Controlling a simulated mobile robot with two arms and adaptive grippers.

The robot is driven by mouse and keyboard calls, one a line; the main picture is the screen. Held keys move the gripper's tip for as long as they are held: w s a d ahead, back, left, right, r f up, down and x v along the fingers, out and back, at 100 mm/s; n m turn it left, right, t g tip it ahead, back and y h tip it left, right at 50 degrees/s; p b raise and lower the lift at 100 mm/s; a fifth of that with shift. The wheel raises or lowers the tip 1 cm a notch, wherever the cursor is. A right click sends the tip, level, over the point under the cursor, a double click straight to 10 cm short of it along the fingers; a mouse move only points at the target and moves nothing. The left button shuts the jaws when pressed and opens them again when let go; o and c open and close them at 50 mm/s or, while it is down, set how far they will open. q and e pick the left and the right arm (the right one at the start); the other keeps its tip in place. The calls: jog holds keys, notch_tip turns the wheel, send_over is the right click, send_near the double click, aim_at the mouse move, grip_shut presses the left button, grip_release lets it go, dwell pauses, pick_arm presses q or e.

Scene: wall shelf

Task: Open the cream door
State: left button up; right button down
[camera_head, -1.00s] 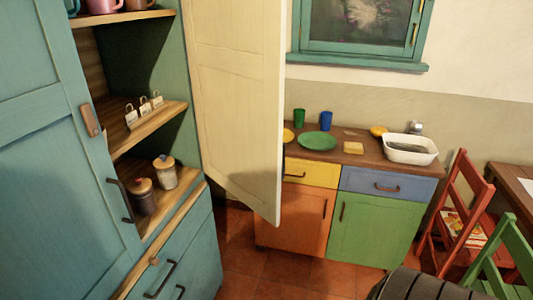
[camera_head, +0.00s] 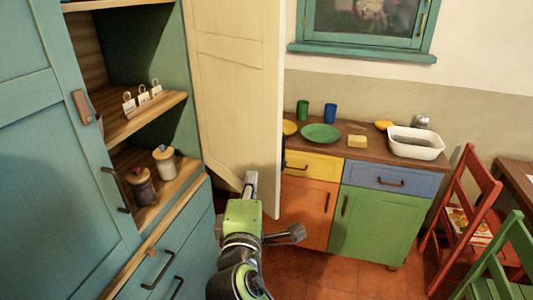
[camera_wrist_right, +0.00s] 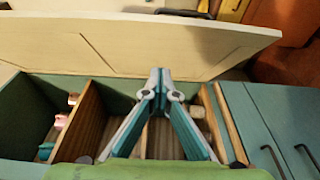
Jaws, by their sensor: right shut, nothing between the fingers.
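The cream door (camera_head: 235,90) stands swung out wide from the teal cupboard, with the shelves beside it exposed. It also shows across the upper part of the right wrist view (camera_wrist_right: 150,45). My right gripper (camera_head: 250,178) is in front of the lower part of the door in the head view. In the wrist view its fingers (camera_wrist_right: 160,72) are closed together with nothing between them, their tips close to the door face. I cannot tell whether they touch it. My left gripper is not in view.
The teal cupboard's shelves hold two jars (camera_head: 164,162), small tags (camera_head: 143,95) and mugs (camera_wrist_right: 62,120). A coloured counter (camera_head: 365,157) with dishes and a white basin (camera_head: 415,146) stands behind the door. Red (camera_head: 468,205) and green (camera_head: 497,262) chairs are at right. Some floor shows between.

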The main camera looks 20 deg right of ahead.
jog(key=p, duration=0.4)
send_near(269, 141)
jog(key=w, duration=0.5)
jog(key=shift+w+d+p, duration=0.2)
jog(key=shift+d+p, duration=0.2)
jog(key=shift+d, duration=0.6)
jog(key=shift+f, duration=0.1)
jog(key=shift+w, duration=0.1)
